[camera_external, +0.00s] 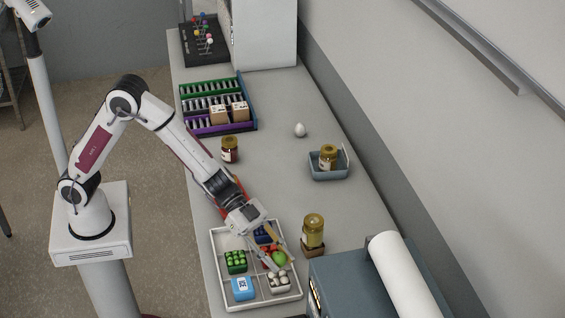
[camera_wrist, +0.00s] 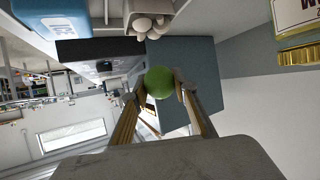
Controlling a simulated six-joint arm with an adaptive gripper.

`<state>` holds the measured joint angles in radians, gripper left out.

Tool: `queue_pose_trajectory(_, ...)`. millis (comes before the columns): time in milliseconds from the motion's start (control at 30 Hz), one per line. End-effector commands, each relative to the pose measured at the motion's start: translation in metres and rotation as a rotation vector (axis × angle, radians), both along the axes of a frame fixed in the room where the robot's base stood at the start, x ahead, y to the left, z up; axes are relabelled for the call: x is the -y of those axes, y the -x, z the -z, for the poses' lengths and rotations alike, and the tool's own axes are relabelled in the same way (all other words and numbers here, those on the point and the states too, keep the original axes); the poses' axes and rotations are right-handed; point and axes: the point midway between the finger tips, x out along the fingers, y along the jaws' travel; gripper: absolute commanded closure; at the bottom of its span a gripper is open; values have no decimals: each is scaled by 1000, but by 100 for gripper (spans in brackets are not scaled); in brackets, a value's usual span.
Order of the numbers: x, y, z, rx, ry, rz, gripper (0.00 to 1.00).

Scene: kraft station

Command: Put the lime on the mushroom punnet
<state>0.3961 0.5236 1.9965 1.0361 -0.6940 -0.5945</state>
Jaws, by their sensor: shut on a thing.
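The green lime (camera_external: 279,258) is between the fingers of my gripper (camera_external: 275,261), over the right side of the white divided tray (camera_external: 213,262). In the wrist view the lime (camera_wrist: 160,82) is pinched between both fingertips (camera_wrist: 161,86). The mushroom punnet (camera_external: 279,284), a small container of white mushrooms, sits in the tray's front right compartment, just in front of the lime. It also shows at the top of the wrist view (camera_wrist: 150,10), apart from the lime. In the outside view, my gripper partly hides the tray's far compartments.
The tray also holds a green punnet (camera_external: 236,263), a light blue box (camera_external: 243,290) and red produce (camera_external: 266,252). A jar (camera_external: 313,230) stands on a brown block right of the tray. A grey-blue case (camera_external: 345,285) is at the front right.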

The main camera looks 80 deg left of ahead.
Motion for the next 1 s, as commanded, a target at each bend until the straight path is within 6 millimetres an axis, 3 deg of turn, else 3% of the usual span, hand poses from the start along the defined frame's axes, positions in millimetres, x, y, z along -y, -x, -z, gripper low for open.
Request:
queue_pose_trajectory(133,0,0,10,0,0,1,92)
queue_pose_trajectory(567,0,0,14,0,0,1,92)
queue_pose_trajectory(1000,0,0,47,0,1,1,92)
